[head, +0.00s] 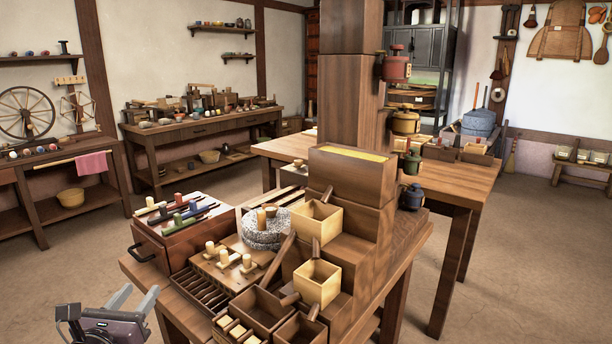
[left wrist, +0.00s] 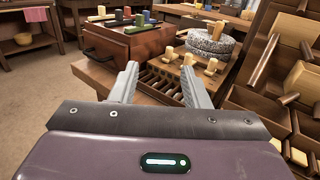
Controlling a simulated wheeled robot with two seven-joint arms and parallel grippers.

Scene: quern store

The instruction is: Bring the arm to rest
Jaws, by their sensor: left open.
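My left gripper (head: 136,300) is low at the left front of the head view, off the near left edge of the wooden table (head: 172,292). Its two grey fingers are apart with nothing between them. In the left wrist view the same gripper (left wrist: 158,85) is open and empty. Its fingers point toward a wooden block with pegs and slots (left wrist: 190,76) on the table, and I cannot tell how far away it is. My right gripper is not in view.
A grey stone quern (head: 265,229), a brown box with coloured pegs (head: 178,240), and wooden boxes with handles (head: 316,280) crowd the table. A wooden post (head: 345,90) rises behind. Bare floor (head: 70,262) lies left of the table.

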